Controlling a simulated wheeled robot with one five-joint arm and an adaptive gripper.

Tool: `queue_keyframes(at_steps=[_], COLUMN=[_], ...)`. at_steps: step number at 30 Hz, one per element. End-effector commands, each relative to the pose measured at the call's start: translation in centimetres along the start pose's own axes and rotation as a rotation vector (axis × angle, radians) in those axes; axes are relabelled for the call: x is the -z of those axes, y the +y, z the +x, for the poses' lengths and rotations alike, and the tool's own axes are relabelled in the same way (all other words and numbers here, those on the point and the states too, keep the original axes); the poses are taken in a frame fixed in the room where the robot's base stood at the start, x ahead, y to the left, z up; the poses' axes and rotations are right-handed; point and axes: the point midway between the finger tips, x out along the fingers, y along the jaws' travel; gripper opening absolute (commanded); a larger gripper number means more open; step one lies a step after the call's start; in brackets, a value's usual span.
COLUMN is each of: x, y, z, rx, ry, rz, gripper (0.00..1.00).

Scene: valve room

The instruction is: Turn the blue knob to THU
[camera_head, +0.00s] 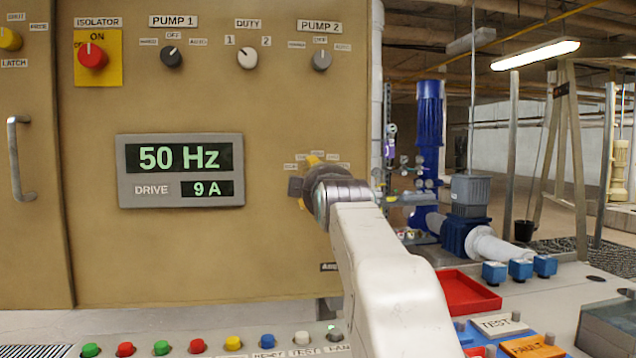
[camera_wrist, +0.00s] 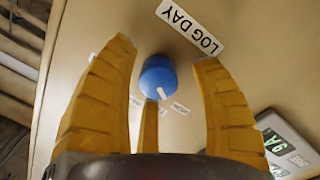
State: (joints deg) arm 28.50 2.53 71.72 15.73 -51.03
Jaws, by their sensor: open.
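The blue knob (camera_wrist: 158,77) shows in the wrist view on the tan panel, between the yellow fingers of my gripper (camera_wrist: 164,60). Its white pointer mark points down and to the right in that picture, toward a small label whose text is too small to read. My fingers are spread, one on each side of the knob with a third below it, and a gap shows on both sides. A tilted, inverted LOG DAY plate (camera_wrist: 190,27) sits beside the knob. In the head view my gripper (camera_head: 308,164) is at the panel and hides the knob; small labels form an arc above it.
The drive display (camera_head: 181,171) is left of my gripper. Above are the Pump 1 knob (camera_head: 171,57), duty knob (camera_head: 247,58), Pump 2 knob (camera_head: 322,60) and red isolator (camera_head: 92,56). Several buttons line the ledge below. A red tray (camera_head: 466,292) lies at the right.

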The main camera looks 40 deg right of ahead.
Motion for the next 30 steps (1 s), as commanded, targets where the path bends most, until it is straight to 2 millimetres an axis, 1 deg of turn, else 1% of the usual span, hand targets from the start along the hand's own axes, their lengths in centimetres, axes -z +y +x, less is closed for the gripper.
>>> queue_keyframes(at_steps=[4,5,25,26,30], x=[-0.01,-0.01,0.02,0.02,0.04], y=[0.00,0.00,-0.02,-0.01,0.00], z=[0.00,0.00,0.01,0.01,0.01], rx=[0.000,0.000,0.000,0.000,0.000], ry=[0.000,0.000,0.001,0.001,0.001], rz=[0.000,0.000,0.000,0.000,0.001], gripper=[0.59,0.61,0.01,0.00,0.00])
